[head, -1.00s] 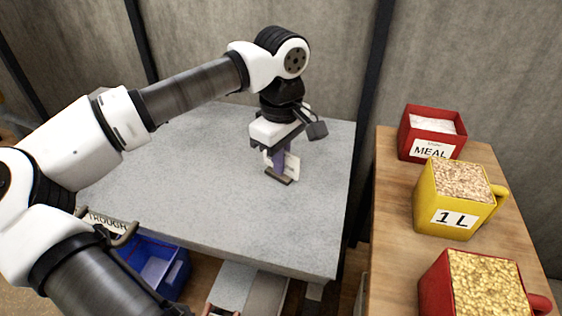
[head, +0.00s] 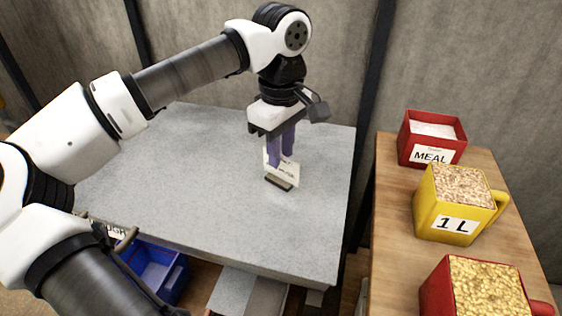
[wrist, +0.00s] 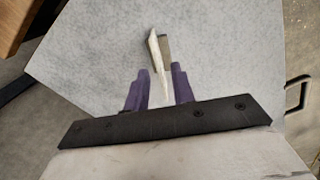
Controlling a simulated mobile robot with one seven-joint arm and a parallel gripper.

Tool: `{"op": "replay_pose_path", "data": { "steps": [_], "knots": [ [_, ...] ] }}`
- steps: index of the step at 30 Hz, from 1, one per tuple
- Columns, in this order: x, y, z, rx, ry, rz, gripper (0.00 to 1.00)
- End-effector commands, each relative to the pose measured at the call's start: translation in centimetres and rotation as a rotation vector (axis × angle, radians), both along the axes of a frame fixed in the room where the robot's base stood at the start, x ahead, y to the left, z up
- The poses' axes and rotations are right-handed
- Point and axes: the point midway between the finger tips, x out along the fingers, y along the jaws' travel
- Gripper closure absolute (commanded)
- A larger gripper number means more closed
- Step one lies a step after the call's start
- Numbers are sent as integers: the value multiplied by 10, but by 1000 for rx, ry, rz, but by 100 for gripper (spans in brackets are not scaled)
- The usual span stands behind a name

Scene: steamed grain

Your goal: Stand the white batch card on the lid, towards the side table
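The white batch card (head: 290,170) stands upright in a dark foot (head: 279,184) on the grey lid (head: 200,190), near the lid's right side, which faces the wooden side table (head: 400,230). My gripper (head: 281,153) is above it, with its purple fingers spread and pointing down. In the head view one finger covers part of the card. In the wrist view the card (wrist: 157,50) shows edge-on beyond and between the fingertips of my gripper (wrist: 158,82). The fingers look apart from the card.
The side table carries a red MEAL box (head: 432,137), a yellow 1 L measure (head: 453,205) and a red grain-filled container (head: 478,290). A gap separates it from the lid. A blue bin (head: 155,270) sits below the lid's front edge. Most of the lid is clear.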

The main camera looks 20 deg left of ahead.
Motion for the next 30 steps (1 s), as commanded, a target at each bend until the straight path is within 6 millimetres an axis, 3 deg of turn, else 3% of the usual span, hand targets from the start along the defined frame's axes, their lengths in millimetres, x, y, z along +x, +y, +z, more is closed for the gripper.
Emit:
{"op": "replay_pose_path", "data": {
  "steps": [6, 12, 26, 29, 30],
  "knots": [
    [0, 0, 48, 0, -2, -1, 75],
    [0, 0, 74, 0, 0, 0, 75],
    [0, -3, 80, -12, -5, -5, 75],
    [2, -25, 82, -91, -44, -32, 75],
    [3, -41, 85, -152, -72, -51, 75]
  ]
}}
